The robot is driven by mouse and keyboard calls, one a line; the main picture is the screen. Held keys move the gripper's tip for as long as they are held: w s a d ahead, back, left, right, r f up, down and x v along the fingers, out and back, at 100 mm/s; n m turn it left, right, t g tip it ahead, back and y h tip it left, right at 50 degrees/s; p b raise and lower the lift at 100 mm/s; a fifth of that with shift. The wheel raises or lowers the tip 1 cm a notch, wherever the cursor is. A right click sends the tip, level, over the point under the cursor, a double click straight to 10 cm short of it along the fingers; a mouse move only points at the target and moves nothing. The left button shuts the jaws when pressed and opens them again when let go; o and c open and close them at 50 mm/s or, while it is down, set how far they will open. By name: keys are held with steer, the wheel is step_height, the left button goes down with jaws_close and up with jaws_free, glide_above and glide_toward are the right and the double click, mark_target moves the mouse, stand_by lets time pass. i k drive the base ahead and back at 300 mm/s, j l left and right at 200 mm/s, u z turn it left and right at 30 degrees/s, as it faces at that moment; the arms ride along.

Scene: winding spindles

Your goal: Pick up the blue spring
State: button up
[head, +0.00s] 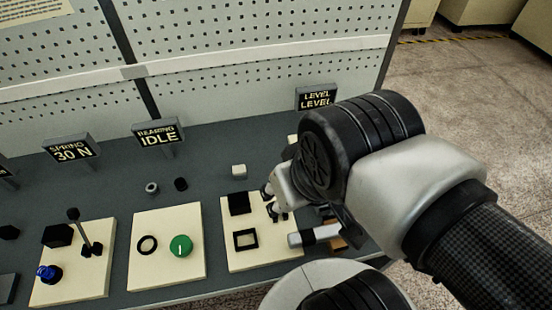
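A small blue spring (45,272) is at the lower left, at the front left corner of the leftmost cream panel (72,290). It sits on or around a dark round part; I cannot tell which at this size. My gripper (270,202) is far to the right of it, above the third cream panel, near a black square block. My arm comes in from the right and hides part of the gripper. Its fingertips are small and dark against the panel, so I cannot tell whether they are apart.
A middle panel holds a green knob (181,246) and a black ring (147,245). Signs (158,134) and a pegboard stand behind. A white-grey cylinder (315,235) lies near my arm.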

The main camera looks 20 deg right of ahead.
mark_target(47, 274)
steer(key=u, duration=1.85)
steer(key=i+j+z, duration=0.15)
steer(key=z, duration=1.1)
steer(key=i+j+z, duration=0.15)
steer(key=j+z, duration=0.3)
steer(key=j, duration=0.75)
steer(key=j+z, duration=0.45)
steer(key=j, duration=0.75)
